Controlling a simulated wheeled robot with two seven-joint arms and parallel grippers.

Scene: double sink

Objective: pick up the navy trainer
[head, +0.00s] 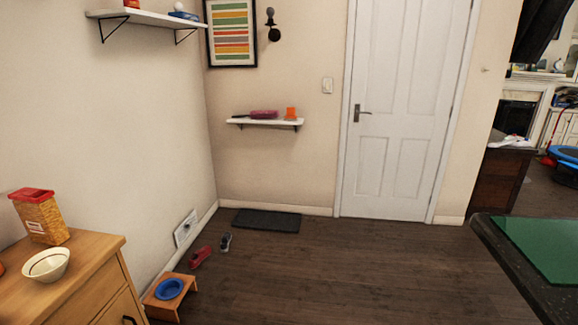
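A small dark navy trainer (226,242) with a pale sole lies on the dark wood floor, near the corner and in front of the dark mat. A red shoe (200,257) lies just to its left, apart from it. The trainer is far off and small in the head view. Neither of my grippers shows in this view.
A low wooden stand (158,303) with a blue bowl (169,289) is nearer, left of the shoes. A wooden cabinet (75,285) fills the lower left. A dark counter (487,228) juts in at right. The middle floor is clear up to the white door (395,110).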

